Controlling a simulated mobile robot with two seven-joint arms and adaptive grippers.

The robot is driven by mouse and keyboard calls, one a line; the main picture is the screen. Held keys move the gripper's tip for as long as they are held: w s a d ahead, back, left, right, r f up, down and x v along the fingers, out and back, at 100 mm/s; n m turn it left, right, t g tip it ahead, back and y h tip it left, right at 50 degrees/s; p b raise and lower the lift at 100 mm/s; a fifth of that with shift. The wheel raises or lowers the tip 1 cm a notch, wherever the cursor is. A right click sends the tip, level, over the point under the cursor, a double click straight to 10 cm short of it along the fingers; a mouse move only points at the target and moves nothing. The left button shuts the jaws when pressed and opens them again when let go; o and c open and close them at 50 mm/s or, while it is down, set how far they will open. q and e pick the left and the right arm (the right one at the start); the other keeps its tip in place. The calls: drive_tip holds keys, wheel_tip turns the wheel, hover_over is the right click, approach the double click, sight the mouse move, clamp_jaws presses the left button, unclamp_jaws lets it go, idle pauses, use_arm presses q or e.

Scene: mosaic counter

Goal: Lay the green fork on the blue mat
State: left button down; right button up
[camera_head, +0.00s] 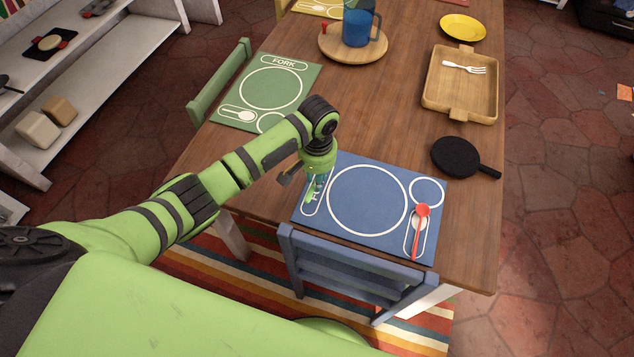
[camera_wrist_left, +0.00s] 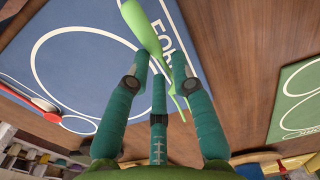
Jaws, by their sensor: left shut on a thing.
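The blue mat (camera_head: 338,228) lies on the wooden table's near side, with outlines for a plate, a cup and cutlery. It also fills much of the left wrist view (camera_wrist_left: 65,85). My left gripper (camera_head: 318,184) is over the mat's left part, by the FORK outline, pointing down. In the left wrist view its fingers (camera_wrist_left: 160,68) are shut on the green fork (camera_wrist_left: 143,27). The fork lies over the lettering in that view; I cannot tell whether it touches the mat. My right gripper is in neither view.
A red spoon (camera_head: 420,222) lies on the mat's right side. A blue chair (camera_head: 350,275) stands at the near edge.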

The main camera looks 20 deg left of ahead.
use_arm(q)
drive_tip(key=shift+f, duration=1.9)
drive_tip(key=shift+f, duration=0.15)
drive_tip(key=c, duration=1.1)
unclamp_jaws()
drive_tip(key=shift+o, duration=0.2)
wheel_tip(320, 180, up, 12)
drive_tip(key=shift+r, duration=0.2)
